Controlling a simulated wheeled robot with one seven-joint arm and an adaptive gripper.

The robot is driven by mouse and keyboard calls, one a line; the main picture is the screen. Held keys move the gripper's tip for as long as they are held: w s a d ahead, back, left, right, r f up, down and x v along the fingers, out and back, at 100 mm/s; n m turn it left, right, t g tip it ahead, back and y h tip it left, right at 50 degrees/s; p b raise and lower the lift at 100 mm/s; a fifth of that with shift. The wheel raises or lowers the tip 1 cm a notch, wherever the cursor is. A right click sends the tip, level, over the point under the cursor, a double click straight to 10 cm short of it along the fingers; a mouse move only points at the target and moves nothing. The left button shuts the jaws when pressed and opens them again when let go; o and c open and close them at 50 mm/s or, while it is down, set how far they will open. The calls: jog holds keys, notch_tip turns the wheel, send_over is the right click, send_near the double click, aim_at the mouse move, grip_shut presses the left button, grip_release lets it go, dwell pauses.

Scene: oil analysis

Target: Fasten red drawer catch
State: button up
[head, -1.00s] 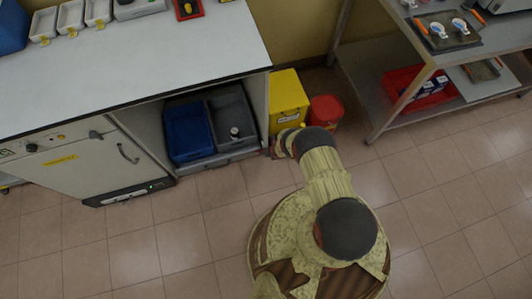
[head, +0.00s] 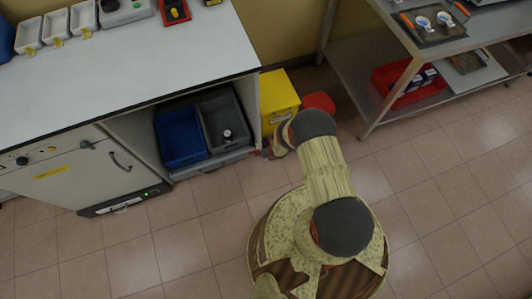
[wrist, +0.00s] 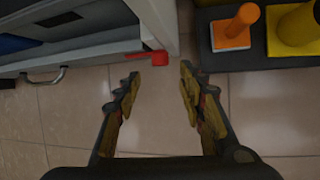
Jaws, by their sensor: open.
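The red drawer catch (wrist: 155,58) is a small red lever at the right end of the drawer front, by the cabinet's side panel, in the wrist view. The drawer (wrist: 85,58) has a metal handle (wrist: 45,76). In the head view the drawer (head: 213,164) is low in the cabinet, below the blue and grey bins. My gripper (wrist: 160,76) is open and empty, with the catch just beyond and between its fingertips; I see no contact.
A yellow bin (head: 279,97) and a red bin (head: 318,102) stand right of the cabinet. In the wrist view an orange object (wrist: 235,30) and a yellow one (wrist: 297,27) sit on a dark base at right. A metal shelf table (head: 385,75) stands further right. The front floor is clear.

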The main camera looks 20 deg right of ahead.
jog(key=v, duration=0.6)
dwell(0.8)
